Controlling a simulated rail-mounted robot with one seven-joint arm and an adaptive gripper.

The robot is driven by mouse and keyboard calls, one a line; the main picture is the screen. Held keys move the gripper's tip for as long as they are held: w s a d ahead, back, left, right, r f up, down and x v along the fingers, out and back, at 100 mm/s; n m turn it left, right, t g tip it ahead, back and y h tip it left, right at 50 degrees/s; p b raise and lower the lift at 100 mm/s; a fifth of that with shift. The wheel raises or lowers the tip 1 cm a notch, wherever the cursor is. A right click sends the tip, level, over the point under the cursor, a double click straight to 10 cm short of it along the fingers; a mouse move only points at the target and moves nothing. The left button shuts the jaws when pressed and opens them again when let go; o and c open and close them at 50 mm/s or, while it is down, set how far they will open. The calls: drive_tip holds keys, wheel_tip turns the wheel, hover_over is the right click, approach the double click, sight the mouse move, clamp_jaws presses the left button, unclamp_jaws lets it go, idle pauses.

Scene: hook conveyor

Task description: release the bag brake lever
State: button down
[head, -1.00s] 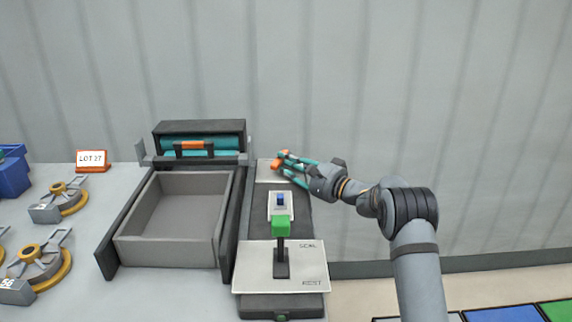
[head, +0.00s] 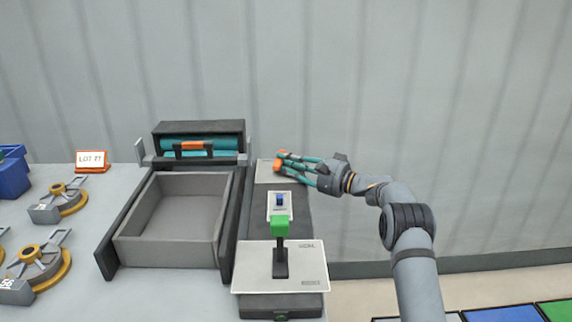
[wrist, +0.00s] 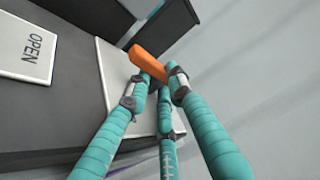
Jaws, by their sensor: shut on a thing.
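An orange lever handle (head: 277,163) stands over a pale plate (head: 264,178) at the back of the dark console. It also shows in the wrist view (wrist: 149,62), slanting over the edge of the pale plate (wrist: 113,75). My gripper (head: 283,161) reaches it from the right, with its teal fingers shut on the orange handle. In the wrist view the fingertips (wrist: 160,78) close around the handle's near end. The lever's base and pivot are hidden by the fingers.
A green-knobbed lever (head: 280,227) stands on a front plate, with a blue switch (head: 280,200) behind it. An empty grey bin (head: 172,220) and a teal roller with an orange-gripped bar (head: 194,147) are left. An OPEN plate (wrist: 29,50) shows in the wrist view.

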drive_tip(key=shift+w+r+n+g+y, duration=0.15)
drive_tip(key=shift+n+g+y, duration=0.2)
drive_tip(key=shift+g, duration=0.25)
drive_tip(key=c, duration=1.7)
unclamp_jaws()
drive_tip(key=shift+o, duration=0.8)
drive_tip(key=shift+t, duration=0.5)
